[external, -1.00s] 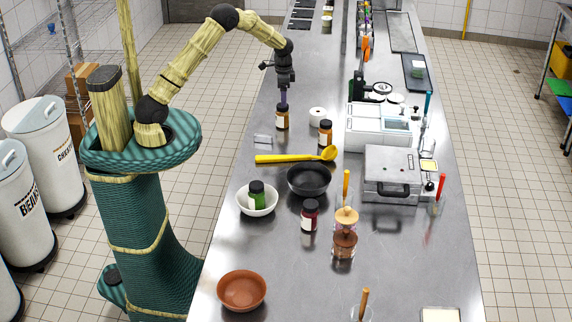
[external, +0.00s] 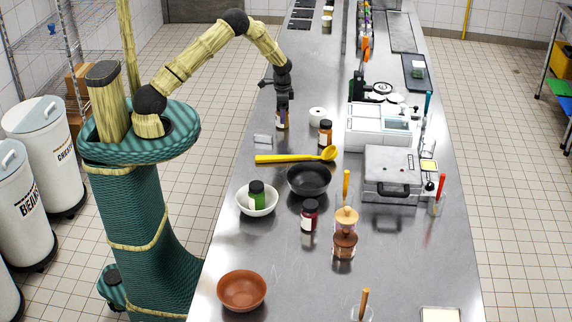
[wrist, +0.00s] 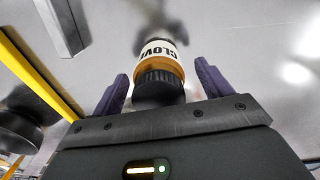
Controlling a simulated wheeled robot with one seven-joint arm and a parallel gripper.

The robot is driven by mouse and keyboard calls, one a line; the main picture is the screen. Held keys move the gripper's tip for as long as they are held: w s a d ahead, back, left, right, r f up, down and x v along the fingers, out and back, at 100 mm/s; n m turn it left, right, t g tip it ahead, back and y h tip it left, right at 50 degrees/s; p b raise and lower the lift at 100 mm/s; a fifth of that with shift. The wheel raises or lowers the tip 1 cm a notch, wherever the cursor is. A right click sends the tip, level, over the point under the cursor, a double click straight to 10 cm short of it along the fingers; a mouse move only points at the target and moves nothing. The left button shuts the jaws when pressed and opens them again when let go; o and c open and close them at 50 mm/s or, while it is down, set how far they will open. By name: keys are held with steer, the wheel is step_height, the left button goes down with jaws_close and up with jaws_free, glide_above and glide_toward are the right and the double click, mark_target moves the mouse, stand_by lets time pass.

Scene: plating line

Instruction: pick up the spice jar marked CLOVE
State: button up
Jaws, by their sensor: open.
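The spice jar marked CLOVE (wrist: 160,62) shows in the wrist view with a black ribbed lid, an orange-brown body and a white label. In the external view the jar (external: 282,121) stands on the steel counter, its top hidden by my gripper. My gripper (external: 283,108) points down over it. In the wrist view my gripper (wrist: 160,88) is open, with one purple finger on each side of the lid.
An orange-brown jar (external: 325,133) and a white roll (external: 317,115) stand to the right. A small metal block (external: 262,141) and a yellow spoon (external: 290,158) lie nearer the camera. A black bowl (external: 309,180), a green jar (external: 257,194) in a white bowl and a dark red jar (external: 309,215) are farther forward.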

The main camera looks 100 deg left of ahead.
steer(key=shift+w+f, duration=0.15)
steer(key=shift+f, duration=0.25)
steer(key=c, duration=1.2)
